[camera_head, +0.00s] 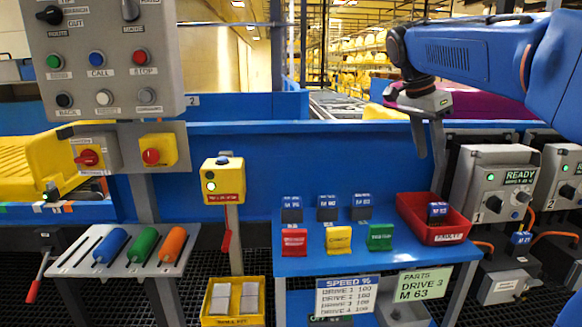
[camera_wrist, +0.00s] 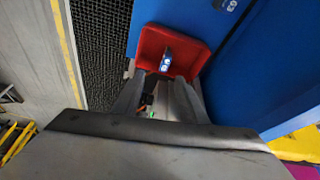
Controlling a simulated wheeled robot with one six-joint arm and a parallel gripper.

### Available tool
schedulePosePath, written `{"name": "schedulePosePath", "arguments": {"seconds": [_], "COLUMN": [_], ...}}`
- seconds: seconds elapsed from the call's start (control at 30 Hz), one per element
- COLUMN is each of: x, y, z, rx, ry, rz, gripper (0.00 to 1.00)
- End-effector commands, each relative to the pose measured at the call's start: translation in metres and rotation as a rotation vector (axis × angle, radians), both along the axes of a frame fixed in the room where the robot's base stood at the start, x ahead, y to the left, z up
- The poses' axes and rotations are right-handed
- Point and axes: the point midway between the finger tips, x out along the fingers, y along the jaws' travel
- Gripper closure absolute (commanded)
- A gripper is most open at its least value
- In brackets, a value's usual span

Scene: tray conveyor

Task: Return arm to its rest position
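My arm (camera_head: 470,52) reaches in from the upper right in the head view. My gripper (camera_head: 428,158) hangs from it, fingers down, above and behind the red tray (camera_head: 410,216). In the wrist view my gripper's two fingers (camera_wrist: 158,98) stand apart with nothing seen held between them. Beyond the fingertips is the same red tray (camera_wrist: 148,38), with a small blue block (camera_wrist: 166,58) in it. That block also shows in the head view (camera_head: 438,210). The gripper is clear of the tray.
A blue table (camera_head: 330,265) bears the tray, several blue blocks and red (camera_head: 294,241), yellow (camera_head: 338,239) and green (camera_head: 380,236) holders. Drive boxes (camera_head: 497,185) stand at right. A grey control panel (camera_head: 100,55) and a yellow button post (camera_head: 222,180) stand left.

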Motion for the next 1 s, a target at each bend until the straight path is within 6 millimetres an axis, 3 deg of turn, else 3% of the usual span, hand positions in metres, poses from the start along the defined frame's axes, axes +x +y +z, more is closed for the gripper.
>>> {"name": "schedulePosePath", "arguments": {"seconds": [0.1, 0.47, 0.8, 1.0], "x": [-0.034, -0.127, -0.212, -0.25], "y": [0.007, 0.033, 0.059, 0.071], "z": [-0.02, -0.097, -0.19, -0.242], "rx": [0.026, 0.067, 0.044, 0.006], "ry": [0.013, 0.018, -0.018, -0.045], "rz": [0.159, 0.641, 1.059, 1.255], "gripper": [0.62, 0.62, 0.62, 0.62]}}
